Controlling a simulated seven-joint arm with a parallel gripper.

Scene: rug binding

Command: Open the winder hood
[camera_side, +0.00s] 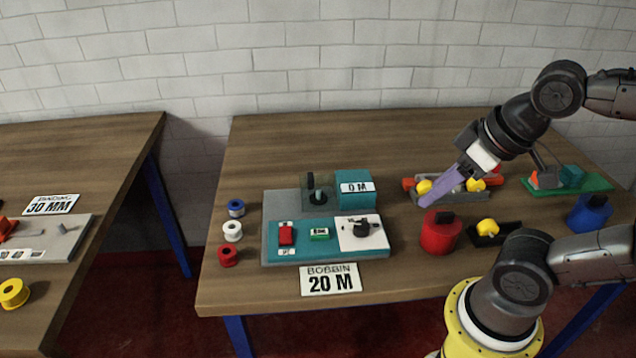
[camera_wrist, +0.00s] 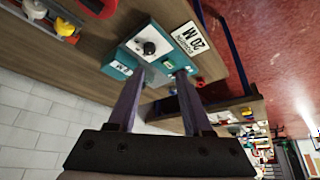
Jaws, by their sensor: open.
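The bobbin winder (camera_side: 275,205) is a grey base with a teal panel on the right table. Its hood (camera_side: 318,190) is a see-through box at the back, beside a teal block with a "0 M" display (camera_side: 357,187). The hood appears down over a spindle. My gripper (camera_side: 428,203) is above the table, right of the winder and apart from the hood. Its purple fingers also show spread and empty in the wrist view (camera_wrist: 157,82). There the winder (camera_wrist: 150,45) lies beyond the fingertips; the hood is partly hidden and hard to make out.
A red canister (camera_side: 440,232) stands below my gripper, near a black holder with a yellow piece (camera_side: 487,230). A grey tray with yellow spools (camera_side: 447,190) is behind. White (camera_side: 232,231), blue and red spools stand left of the winder. A "20 M" card (camera_side: 331,280) lies in front.

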